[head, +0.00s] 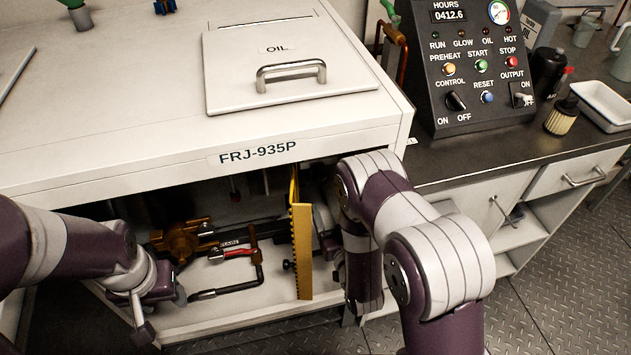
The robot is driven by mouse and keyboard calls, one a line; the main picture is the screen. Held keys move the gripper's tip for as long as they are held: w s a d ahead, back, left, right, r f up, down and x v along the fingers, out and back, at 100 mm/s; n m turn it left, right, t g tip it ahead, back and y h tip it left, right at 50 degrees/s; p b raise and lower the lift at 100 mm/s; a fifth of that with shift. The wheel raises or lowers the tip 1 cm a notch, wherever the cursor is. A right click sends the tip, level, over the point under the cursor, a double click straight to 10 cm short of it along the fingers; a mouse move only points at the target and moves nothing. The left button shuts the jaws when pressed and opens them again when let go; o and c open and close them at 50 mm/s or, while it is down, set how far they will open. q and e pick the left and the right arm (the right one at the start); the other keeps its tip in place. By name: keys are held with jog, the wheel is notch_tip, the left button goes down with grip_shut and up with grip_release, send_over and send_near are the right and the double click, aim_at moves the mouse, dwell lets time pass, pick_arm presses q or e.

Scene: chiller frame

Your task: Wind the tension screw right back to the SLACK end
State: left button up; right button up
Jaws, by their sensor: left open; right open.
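I cannot make out the tension screw or a SLACK marking for certain; my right arm covers part of the open bay (222,268) under the white hood. A small black knob (288,265) shows in the bay, just left of an upright yellow toothed strip (302,250). My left gripper (161,312) is open and empty at the bay's front left, apart from the knob. My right arm bends down in front of the bay's right side; its gripper is hidden.
In the bay are a brass fitting (182,241), a red-handled lever (232,253) and a bent black handle (240,284). The white hood (110,125) overhangs them. A control panel (465,65) stands on the dark counter at right.

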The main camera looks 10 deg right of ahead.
aim_at(322, 182)
jog(key=w, duration=0.8)
jog(key=shift+w+a, duration=0.1)
jog(key=c, duration=1.1)
